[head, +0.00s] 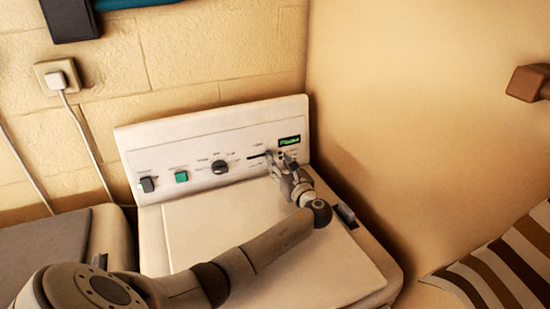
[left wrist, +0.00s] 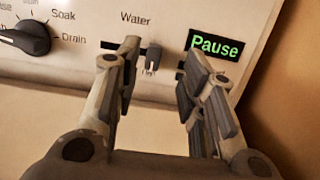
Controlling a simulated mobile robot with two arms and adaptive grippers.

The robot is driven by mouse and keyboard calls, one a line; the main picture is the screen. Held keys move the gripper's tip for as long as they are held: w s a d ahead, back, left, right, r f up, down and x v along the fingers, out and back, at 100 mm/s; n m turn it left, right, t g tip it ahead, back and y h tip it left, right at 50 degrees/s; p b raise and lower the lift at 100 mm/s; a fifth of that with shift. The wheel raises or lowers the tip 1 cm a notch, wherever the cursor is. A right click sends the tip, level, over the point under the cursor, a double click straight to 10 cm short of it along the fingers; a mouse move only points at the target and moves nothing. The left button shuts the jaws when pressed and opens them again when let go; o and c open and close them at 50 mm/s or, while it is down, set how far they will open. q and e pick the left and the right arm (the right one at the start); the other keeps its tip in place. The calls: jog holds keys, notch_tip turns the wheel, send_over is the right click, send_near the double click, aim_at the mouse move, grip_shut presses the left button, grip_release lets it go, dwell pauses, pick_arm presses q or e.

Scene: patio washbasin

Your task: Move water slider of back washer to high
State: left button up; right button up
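The back washer (head: 180,235) stands against the brick wall, with its control panel (head: 205,140) facing me. In the head view the slot shows as a short dark line, and my gripper hides part of that area. My left gripper (left wrist: 165,65) is open at the panel, its fingers on either side of the slider knob with gaps. Whether a finger touches the panel I cannot tell. My right gripper is in neither view.
A dark dial (left wrist: 28,38) is left of the slider, and a lit green "Pause" display (left wrist: 215,46) is right of it. Two square buttons, one green (head: 181,176), sit further left. A plain wall (head: 420,120) stands close on the right.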

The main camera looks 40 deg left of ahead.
pick_arm(q)
jog(key=v, duration=0.7)
jog(key=shift+w, duration=0.1)
dwell(0.4)
